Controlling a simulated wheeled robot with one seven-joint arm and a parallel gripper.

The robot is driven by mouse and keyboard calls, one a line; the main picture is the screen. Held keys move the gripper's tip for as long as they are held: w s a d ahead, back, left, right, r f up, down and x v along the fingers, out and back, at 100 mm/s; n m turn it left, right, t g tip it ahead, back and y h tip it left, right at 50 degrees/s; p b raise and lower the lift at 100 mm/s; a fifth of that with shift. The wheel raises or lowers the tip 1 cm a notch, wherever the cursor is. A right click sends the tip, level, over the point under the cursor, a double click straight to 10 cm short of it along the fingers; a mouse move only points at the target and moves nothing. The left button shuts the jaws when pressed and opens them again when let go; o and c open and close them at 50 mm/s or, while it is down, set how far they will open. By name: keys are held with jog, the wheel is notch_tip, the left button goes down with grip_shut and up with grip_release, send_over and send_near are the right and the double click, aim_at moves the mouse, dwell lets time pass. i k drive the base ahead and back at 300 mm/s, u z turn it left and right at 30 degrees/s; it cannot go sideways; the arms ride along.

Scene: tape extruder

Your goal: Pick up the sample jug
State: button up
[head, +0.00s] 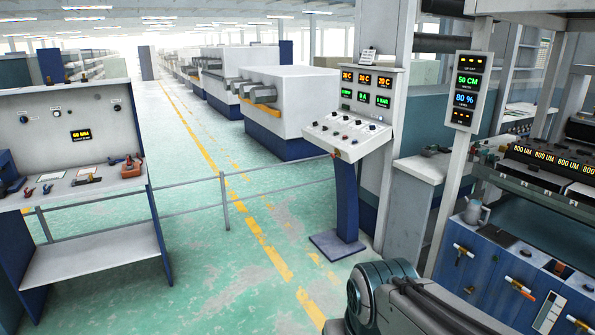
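A grey jug (474,213), which looks like the sample jug, stands upright at the right, at the far left end of the top of a blue cabinet (488,268). It is small in the head view and its details are hard to make out. Part of my arm shows at the bottom centre right, well in front of the jug and apart from it in the picture. My gripper is not in view. Nothing can be seen held.
A machine with orange readouts (550,156) overhangs the cabinet. A control console (347,137) stands at centre. A workbench (83,267) is at left, beside a rail. Green floor between is clear.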

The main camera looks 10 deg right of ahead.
aim_at(474, 209)
jog(key=z, duration=0.25)
jog(key=i, duration=1.7)
jog(key=z, duration=1)
jog(key=i, duration=1.8)
jog(key=z, duration=0.95)
jog(key=i, duration=0.75)
jog(key=z, duration=0.15)
